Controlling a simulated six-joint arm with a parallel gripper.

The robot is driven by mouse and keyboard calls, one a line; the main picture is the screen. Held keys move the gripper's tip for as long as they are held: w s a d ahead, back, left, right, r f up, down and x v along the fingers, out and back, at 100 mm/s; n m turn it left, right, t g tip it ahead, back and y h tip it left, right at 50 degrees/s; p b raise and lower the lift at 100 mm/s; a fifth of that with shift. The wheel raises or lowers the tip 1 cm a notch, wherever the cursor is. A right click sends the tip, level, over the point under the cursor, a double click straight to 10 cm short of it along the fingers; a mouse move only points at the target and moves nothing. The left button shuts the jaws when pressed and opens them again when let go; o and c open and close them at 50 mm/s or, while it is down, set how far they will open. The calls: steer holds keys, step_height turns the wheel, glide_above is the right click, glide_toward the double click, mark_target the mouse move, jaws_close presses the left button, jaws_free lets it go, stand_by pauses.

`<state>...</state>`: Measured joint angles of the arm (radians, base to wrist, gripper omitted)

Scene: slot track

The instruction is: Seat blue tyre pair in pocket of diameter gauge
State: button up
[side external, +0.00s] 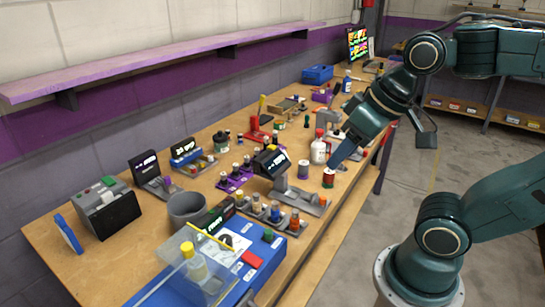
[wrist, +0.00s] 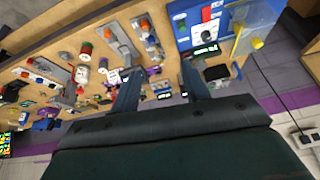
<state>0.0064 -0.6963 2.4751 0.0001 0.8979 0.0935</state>
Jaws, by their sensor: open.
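My gripper (side external: 337,160) points down over the right edge of the bench, near a red-and-green cylinder (side external: 328,177). In the wrist view its two fingers (wrist: 158,88) stand wide apart, with nothing held between them. A black-headed instrument on a grey base (side external: 271,162) stands left of the gripper, and I cannot tell whether it is the diameter gauge. Small coloured cylinders stand in a grey slotted track (side external: 262,212), one of them dark blue (side external: 275,214). I cannot tell whether this is the blue tyre pair. The gauge's pocket cannot be made out.
The bench (side external: 140,240) is crowded. A white bottle (side external: 319,150) stands close behind the gripper, and a white-and-purple cylinder (side external: 303,169) stands beside it. A grey cup (side external: 187,207) and a blue panel box (side external: 225,250) are toward the near end. A purple shelf (side external: 170,57) runs along the wall.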

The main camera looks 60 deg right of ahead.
steer(key=w+d+f+m+g, duration=0.2)
steer(key=w+f+m+g, duration=0.1)
steer(key=w+m, duration=0.7)
steer(key=m+g, duration=0.2)
steer(key=m, duration=0.8)
glide_above(275, 202)
step_height(275, 202, down, 9)
steer(key=shift+w, duration=0.1)
steer(key=shift+f, duration=4.25)
steer(key=shift+f, duration=0.15)
steer(key=shift+f, duration=2.45)
